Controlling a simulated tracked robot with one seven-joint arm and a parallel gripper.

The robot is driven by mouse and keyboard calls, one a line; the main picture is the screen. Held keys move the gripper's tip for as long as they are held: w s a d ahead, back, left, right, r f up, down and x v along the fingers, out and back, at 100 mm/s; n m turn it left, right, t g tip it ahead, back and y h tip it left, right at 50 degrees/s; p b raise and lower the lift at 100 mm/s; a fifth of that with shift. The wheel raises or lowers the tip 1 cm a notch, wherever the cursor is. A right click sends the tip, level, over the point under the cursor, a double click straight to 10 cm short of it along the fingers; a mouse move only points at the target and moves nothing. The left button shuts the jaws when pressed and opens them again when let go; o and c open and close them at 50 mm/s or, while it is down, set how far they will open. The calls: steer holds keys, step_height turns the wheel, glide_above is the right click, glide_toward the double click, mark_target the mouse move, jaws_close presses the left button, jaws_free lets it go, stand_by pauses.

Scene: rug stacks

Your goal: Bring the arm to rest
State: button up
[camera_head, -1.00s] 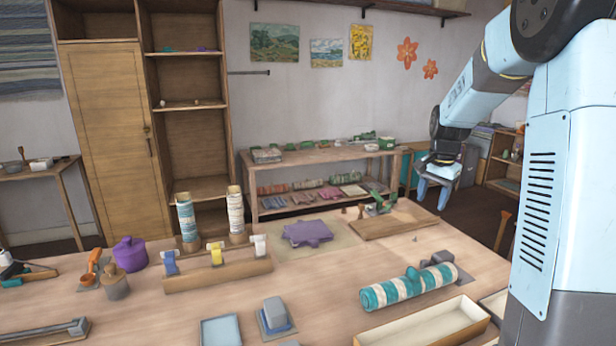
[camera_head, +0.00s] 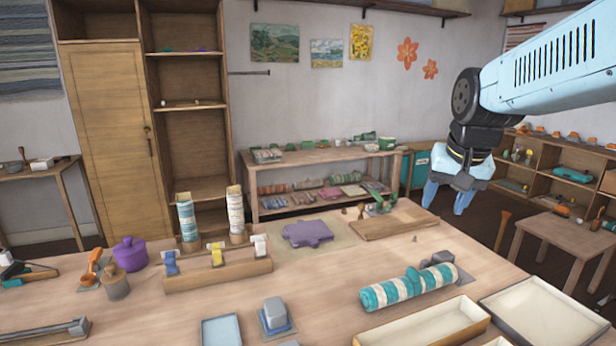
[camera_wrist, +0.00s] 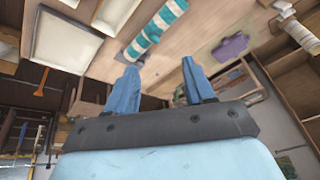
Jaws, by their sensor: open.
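My gripper (camera_head: 450,196) is at the right of the head view, raised beyond the table's right back edge, pointing down. Its two blue fingers are apart with nothing between them. In the wrist view, the gripper (camera_wrist: 157,85) also shows open and empty, with the work table (camera_wrist: 185,50) beyond the fingertips. My light blue arm reaches in from the upper right and hides part of the wall.
The table (camera_head: 330,262) holds a teal-striped roll (camera_head: 408,287), a purple cloth piece (camera_head: 307,233), an empty cream tray (camera_head: 545,312) and a wooden board (camera_head: 394,222). A small table (camera_head: 565,235) and shelves (camera_head: 560,185) stand at right. Open floor lies between.

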steer(key=s+a+f+n+t, duration=0.1)
steer(key=s+a+n, duration=0.1)
steer(key=s, duration=0.9)
steer(key=shift+a+f+n, duration=0.15)
steer(key=shift+f+n, duration=0.1)
steer(key=shift+n, duration=0.45)
